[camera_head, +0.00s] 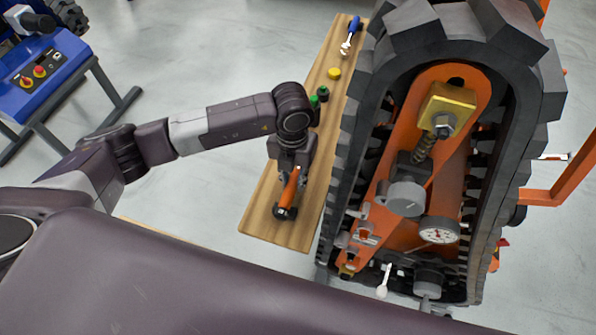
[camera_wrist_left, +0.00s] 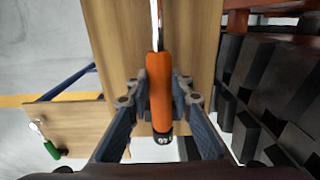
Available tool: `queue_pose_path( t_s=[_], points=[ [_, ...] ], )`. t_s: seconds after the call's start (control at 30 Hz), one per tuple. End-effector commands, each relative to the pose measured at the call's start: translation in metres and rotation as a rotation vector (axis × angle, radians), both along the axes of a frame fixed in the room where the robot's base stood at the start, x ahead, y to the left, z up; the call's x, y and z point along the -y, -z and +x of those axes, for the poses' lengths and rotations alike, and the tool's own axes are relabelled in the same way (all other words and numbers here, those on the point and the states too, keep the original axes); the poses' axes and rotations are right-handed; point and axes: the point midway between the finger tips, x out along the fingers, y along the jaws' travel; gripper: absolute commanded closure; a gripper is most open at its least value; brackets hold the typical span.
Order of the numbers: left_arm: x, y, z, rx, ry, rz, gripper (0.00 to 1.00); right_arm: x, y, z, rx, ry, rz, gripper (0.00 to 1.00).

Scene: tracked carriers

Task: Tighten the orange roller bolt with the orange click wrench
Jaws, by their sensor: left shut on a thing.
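The orange click wrench shows its orange handle (camera_head: 289,188) in the head view, below my left gripper (camera_head: 291,168). In the left wrist view the handle (camera_wrist_left: 160,80) lies between the two fingers of my left gripper (camera_wrist_left: 159,98), which is shut on it. The handle's dark end cap points toward the wrist and a metal shaft runs away from it over the wooden board. The tracked carrier (camera_head: 408,240) stands right of the gripper, with an orange frame inside its black track. I cannot pick out the orange roller bolt. My right gripper is not in view.
The wooden bench (camera_head: 258,215) also holds a blue-handled wrench (camera_head: 350,35), a yellow round piece (camera_head: 334,73) and green-topped pieces (camera_head: 323,93). A dial gauge (camera_head: 438,230) sits on the carrier. A blue control stand (camera_head: 40,75) is at the upper left. Open floor lies between.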

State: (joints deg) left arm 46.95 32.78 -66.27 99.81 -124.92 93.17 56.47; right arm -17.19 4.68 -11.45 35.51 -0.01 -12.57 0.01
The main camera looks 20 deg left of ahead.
Motion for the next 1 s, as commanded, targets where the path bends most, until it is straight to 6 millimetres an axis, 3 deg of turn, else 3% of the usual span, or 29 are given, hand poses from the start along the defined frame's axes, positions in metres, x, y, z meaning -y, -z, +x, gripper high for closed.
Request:
queue_pose_path(
  t_s=[1.0],
  points=[
    [0.000, -0.072, 0.001, 0.002, 0.000, 0.000, 1.00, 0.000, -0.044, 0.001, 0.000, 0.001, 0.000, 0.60]
  ],
)
